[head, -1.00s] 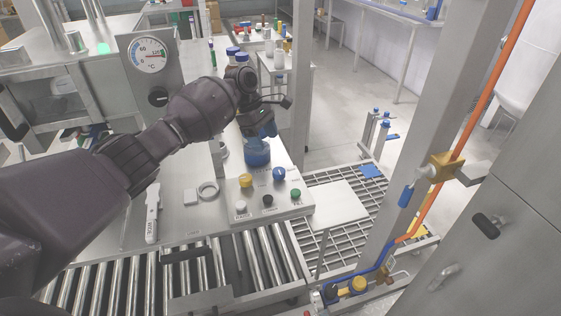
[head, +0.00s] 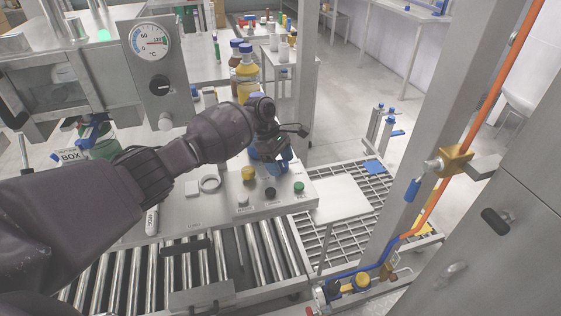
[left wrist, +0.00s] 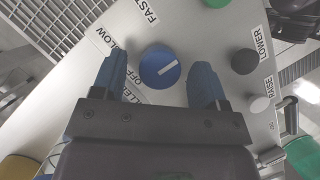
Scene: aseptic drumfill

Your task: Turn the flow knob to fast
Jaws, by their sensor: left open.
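The blue flow knob (left wrist: 160,68) sits on a sloped grey control panel (head: 222,205). Its white pointer bar slants towards the right in the left wrist view. Labels reading FAST, a word ending in LOW, and OFF stand beside it on the upper left and left. My left gripper (left wrist: 158,80) is open, with one blue finger on each side of the knob and gaps visible. In the head view my left gripper (head: 273,157) is over the panel and hides the knob. Whether the fingers reach down to knob height is unclear. My right gripper is not in view.
The panel also has a yellow knob (head: 249,174) and black (head: 270,192), green (head: 299,187) and white (head: 243,200) buttons near the fingers. A roller conveyor (head: 150,270) runs in front. A yellow bottle (head: 246,78) stands behind my left arm.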

